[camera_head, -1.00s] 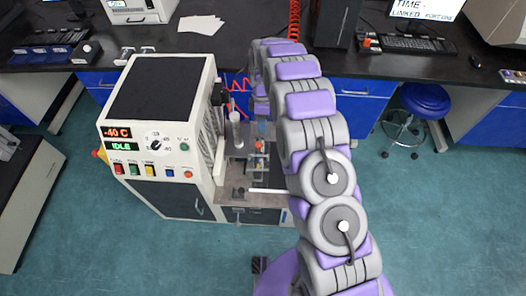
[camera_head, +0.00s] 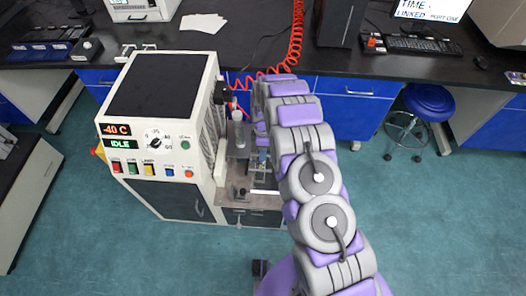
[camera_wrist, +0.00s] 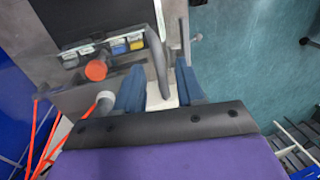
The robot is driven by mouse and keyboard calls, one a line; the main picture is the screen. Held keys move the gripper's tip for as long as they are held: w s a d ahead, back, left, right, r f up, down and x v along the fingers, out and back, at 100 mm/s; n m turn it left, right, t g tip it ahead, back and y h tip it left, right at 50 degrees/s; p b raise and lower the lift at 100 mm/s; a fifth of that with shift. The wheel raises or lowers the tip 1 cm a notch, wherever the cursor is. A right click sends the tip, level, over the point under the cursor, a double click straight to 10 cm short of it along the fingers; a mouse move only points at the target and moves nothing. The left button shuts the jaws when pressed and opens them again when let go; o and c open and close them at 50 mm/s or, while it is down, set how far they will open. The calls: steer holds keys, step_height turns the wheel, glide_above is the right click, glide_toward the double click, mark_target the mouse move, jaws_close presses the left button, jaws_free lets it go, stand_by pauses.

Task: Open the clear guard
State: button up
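The rheometer (camera_head: 160,120) stands left of my arm in the head view, with its display reading -40 C and IDLE. A pale bar (camera_head: 264,192) crosses the front of its test bay. The clear guard is hard to make out there, and my arm hides part of the bay. In the wrist view, my gripper (camera_wrist: 160,80) has its two blue fingers apart. A dark grey bar (camera_wrist: 157,62), which looks like a handle, and a whitish block show between them. Contact with either finger cannot be told.
A red coiled hose (camera_head: 296,40) hangs behind my arm. The black bench (camera_head: 255,45) runs along the back with a keyboard (camera_head: 418,46) on it. A blue stool (camera_head: 424,100) stands at right. The teal floor (camera_head: 450,220) at right is clear.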

steer(key=shift+d, duration=0.1)
steer(key=shift+d, duration=0.1)
steer(key=c, duration=0.3)
jaws_close()
